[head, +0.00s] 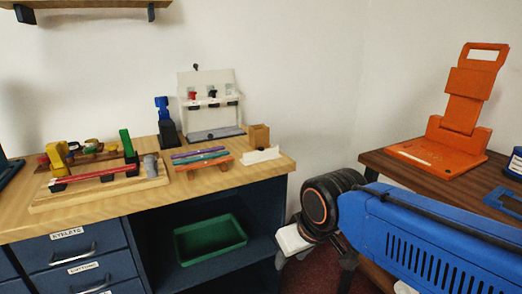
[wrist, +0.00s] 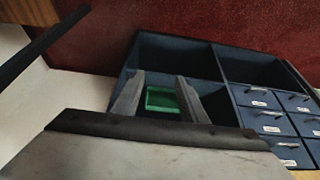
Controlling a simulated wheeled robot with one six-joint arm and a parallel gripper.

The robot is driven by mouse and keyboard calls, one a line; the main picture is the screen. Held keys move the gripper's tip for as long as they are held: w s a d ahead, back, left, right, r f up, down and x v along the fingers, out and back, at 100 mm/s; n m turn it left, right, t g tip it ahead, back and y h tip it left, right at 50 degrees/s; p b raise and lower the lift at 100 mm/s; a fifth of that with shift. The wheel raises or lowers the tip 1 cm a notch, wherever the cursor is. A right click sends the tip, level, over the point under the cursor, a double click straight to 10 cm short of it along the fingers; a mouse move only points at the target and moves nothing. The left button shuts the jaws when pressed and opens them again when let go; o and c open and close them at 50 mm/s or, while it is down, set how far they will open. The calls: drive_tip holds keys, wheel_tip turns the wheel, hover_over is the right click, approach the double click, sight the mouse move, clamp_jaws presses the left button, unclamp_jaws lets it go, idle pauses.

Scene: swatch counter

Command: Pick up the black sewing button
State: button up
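I cannot make out a black sewing button in either view. My gripper (head: 312,264) hangs in front of the right end of the wooden counter (head: 265,171), below its top. In the wrist view my gripper (wrist: 160,80) has its two grey fingers spread apart, with nothing held between them. A green bin (wrist: 165,99) shows in the gap between the fingers, some way beyond them.
The green bin (head: 211,238) sits in the cabinet's open shelf. Labelled drawers (head: 78,249) are at left. The counter carries a wooden board (head: 100,196), coloured pencil-like sticks (head: 200,155) and a white stand (head: 208,88). A dark table (head: 400,168) with an orange stand (head: 460,120) is at right.

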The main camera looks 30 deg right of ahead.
drive_tip(key=w+d+r+m+g, duration=0.3)
drive_tip(key=w+r+m, duration=0.5)
drive_tip(key=w+r, duration=0.85)
drive_tip(key=w+d+r+m+g, duration=0.3)
drive_tip(key=w+r+m, duration=0.5)
drive_tip(key=w+r, duration=0.85)
drive_tip(key=t, duration=0.1)
hover_over(261, 148)
drive_tip(key=f, duration=1.1)
drive_tip(key=shift+w+a, duration=0.15)
drive_tip(key=shift+a, duration=0.15)
drive_tip(key=shift+d+f, duration=0.2)
drive_tip(key=shift+f, duration=1.15)
drive_tip(key=shift+d+f, duration=0.2)
drive_tip(key=shift+f, duration=1.15)
drive_tip(key=shift+f, duration=0.2)
clamp_jaws()
